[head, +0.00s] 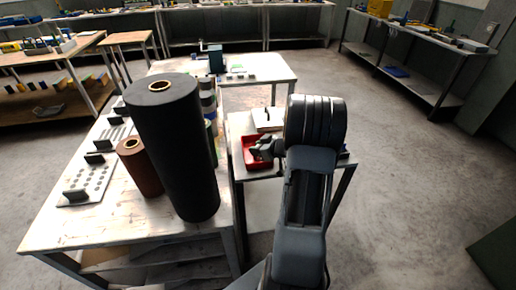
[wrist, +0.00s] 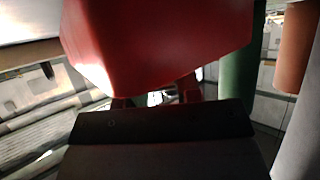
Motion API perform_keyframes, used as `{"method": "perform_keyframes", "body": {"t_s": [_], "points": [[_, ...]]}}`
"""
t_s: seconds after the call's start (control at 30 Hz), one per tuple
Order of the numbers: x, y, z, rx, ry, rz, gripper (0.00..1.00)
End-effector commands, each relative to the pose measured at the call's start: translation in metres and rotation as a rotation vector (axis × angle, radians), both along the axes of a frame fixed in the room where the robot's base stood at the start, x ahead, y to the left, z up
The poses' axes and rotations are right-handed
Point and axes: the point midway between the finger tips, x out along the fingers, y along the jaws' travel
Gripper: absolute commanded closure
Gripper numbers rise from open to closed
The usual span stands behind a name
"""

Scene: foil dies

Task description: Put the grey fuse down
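I cannot make out a grey fuse in either view. My gripper (head: 263,147) is at the red bin (head: 250,158) on the small table, partly hidden behind my own arm in the head view. In the wrist view a large red surface (wrist: 155,40), probably the bin, fills the top middle, very close to the camera. My gripper's finger parts (wrist: 155,97) show just below it, apart at their bases. Their tips are hidden behind the red surface, so I cannot tell what lies between them.
A pale box or board (head: 267,117) lies behind the bin on the small table. On the larger table (head: 60,225) at left stand a tall black roll (head: 175,150) and a brown roll (head: 139,168), close to my arm's left. The floor (head: 410,190) at right is clear.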

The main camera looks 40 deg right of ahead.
Motion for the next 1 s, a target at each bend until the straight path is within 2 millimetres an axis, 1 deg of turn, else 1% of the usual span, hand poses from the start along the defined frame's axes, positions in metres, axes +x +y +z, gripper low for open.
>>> {"method": "perform_keyframes", "body": {"t_s": [0.03,0.23,0.47,0.57,0.67,1.0], "points": [[0.0,0.0,0.0,-0.001,0.002,0.0,0.63],[0.0,0.0,0.0,0.0,0.002,0.0,0.44],[0.0,0.0,0.0,0.001,0.001,0.0,0.43],[-0.001,0.0,0.005,0.0,0.001,-0.001,0.43],[-0.011,-0.005,0.011,0.0,0.001,-0.004,0.43],[-0.065,-0.024,0.042,-0.002,0.0,-0.005,0.43]]}}
